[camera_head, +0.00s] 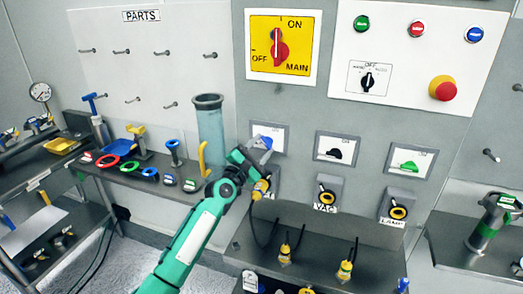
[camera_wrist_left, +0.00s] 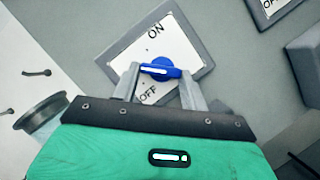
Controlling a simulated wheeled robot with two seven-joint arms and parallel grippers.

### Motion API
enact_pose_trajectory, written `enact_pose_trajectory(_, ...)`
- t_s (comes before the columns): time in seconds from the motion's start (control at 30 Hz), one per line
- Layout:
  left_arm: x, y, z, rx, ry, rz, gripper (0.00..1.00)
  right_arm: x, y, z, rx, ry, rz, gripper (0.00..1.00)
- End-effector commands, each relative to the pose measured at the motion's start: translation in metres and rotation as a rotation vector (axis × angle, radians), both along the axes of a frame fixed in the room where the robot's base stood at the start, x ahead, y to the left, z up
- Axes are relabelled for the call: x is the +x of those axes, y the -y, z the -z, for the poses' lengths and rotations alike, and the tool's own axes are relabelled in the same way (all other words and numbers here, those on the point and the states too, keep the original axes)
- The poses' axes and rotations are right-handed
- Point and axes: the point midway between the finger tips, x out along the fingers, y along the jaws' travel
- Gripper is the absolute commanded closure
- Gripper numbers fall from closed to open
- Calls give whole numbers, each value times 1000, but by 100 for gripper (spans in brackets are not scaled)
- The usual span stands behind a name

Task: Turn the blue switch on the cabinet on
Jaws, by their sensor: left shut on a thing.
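The blue switch (camera_head: 262,141) sits on a white plate in a grey frame on the cabinet front, left of the black and green switches. It also shows in the left wrist view (camera_wrist_left: 160,70), where its handle lies level across the picture, between the words ON above and OFF below. The plate is tilted in that view. My left gripper (camera_head: 256,150) is at the switch, and its two fingers (camera_wrist_left: 160,82) are shut on the handle, one at each end. In the head view the gripper hides part of the plate. My right gripper is not in view.
A black switch (camera_head: 336,154) and a green switch (camera_head: 407,165) are to the right. Yellow-black connectors (camera_head: 326,198) sit below. A tall blue-grey cylinder (camera_head: 210,135) stands close left of my left gripper. A shelf with hanging plugs juts out below.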

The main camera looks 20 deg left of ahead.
Motion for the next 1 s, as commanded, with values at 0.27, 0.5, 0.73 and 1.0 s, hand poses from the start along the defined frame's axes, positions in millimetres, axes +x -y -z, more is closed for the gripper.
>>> enact_pose_trajectory(0.27,0,-1,-5,266,8,1,79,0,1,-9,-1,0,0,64)
enact_pose_trajectory(0.5,0,-2,-8,478,15,1,79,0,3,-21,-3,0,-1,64)
enact_pose_trajectory(0.73,0,-1,-10,637,21,1,79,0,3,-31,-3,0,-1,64)
enact_pose_trajectory(1.0,0,-1,-9,741,23,1,79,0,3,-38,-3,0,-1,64)
